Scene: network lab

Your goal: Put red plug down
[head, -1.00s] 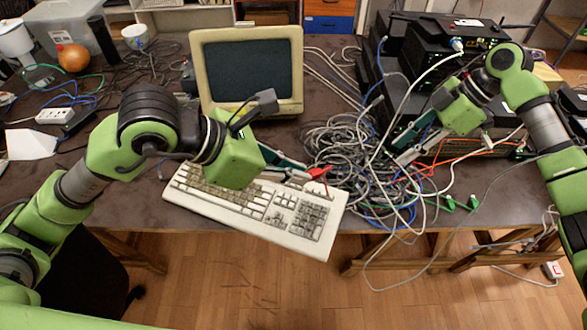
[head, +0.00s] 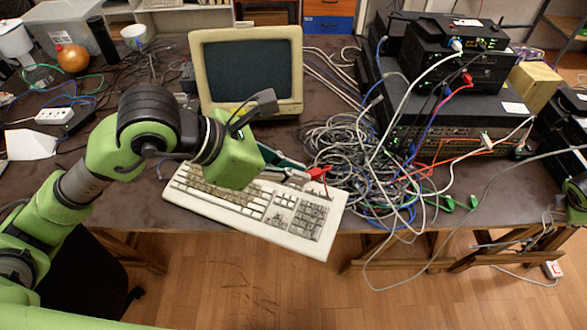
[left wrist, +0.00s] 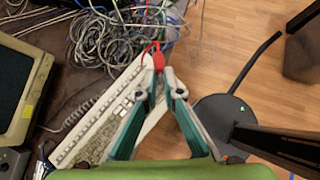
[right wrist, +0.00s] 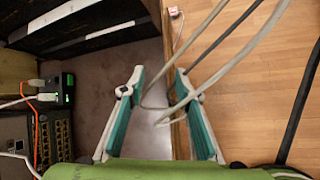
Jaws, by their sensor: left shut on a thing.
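A red plug (head: 318,173) is held at the tips of my left gripper (head: 304,178), over the back right part of the beige keyboard (head: 262,208). In the left wrist view the red plug (left wrist: 158,58) sits between the closed fingertips (left wrist: 160,76), with a red cable curving off it. I cannot tell whether the plug touches anything below. My right gripper (right wrist: 159,73) is open in the right wrist view, with loose grey cables passing in front of its fingers. It is largely out of the head view at the right edge.
A tangle of grey and blue cables (head: 350,150) lies right of the keyboard. A beige monitor (head: 247,70) stands behind it. Stacked network devices (head: 450,105) with a red cable plugged in stand at the right. Bare table shows at the right front (head: 500,195).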

